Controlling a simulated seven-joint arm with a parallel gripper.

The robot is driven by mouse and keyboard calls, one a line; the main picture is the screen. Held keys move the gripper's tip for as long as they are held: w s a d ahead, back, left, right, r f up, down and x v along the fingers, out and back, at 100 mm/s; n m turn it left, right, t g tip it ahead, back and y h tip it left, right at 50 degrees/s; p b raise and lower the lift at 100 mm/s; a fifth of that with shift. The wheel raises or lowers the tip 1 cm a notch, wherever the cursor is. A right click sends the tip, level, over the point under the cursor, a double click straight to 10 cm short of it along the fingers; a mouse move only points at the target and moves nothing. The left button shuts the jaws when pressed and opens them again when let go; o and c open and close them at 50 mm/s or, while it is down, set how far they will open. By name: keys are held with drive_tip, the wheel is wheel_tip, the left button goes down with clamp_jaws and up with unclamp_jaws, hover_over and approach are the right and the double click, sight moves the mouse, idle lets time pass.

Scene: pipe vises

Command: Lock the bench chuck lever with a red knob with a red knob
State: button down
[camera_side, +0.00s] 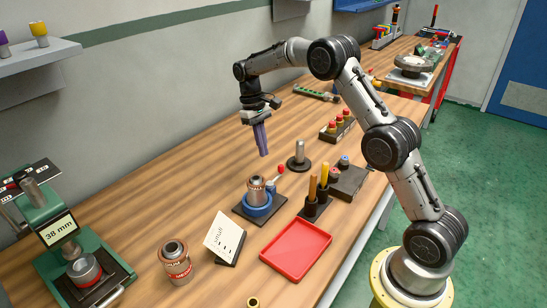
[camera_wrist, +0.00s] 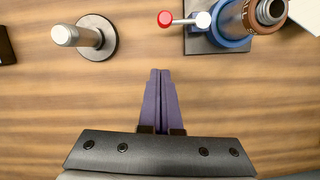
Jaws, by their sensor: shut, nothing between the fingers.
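The bench chuck (camera_side: 257,208) is a blue ring on a dark square base on the table, with a copper-coloured pipe piece (camera_side: 257,187) standing in it. It also shows at the top right of the wrist view (camera_wrist: 231,22). Its lever with a red knob (camera_side: 281,169) sticks out from the chuck's side; in the wrist view the red knob (camera_wrist: 165,18) points left. My gripper (camera_side: 264,154) has purple fingers, shut together and empty, above the bare table behind the chuck. In the wrist view the fingertips (camera_wrist: 160,72) lie below the knob, apart from it.
A grey post on a round black base (camera_side: 299,162) stands near the chuck. A red tray (camera_side: 296,250), a white sign (camera_side: 223,238), a holder with orange and yellow handles (camera_side: 318,195) and another pipe piece (camera_side: 175,262) stand nearer. A green 38 mm machine (camera_side: 75,255) is at left.

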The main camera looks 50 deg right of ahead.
drive_tip(key=shift+x, duration=1)
drive_tip(key=shift+s+a+r, duration=0.15)
drive_tip(key=shift+s+r, duration=0.05)
drive_tip(key=shift+s, duration=0.85)
drive_tip(key=shift+s+a, duration=0.1)
drive_tip(key=shift+s, duration=0.75)
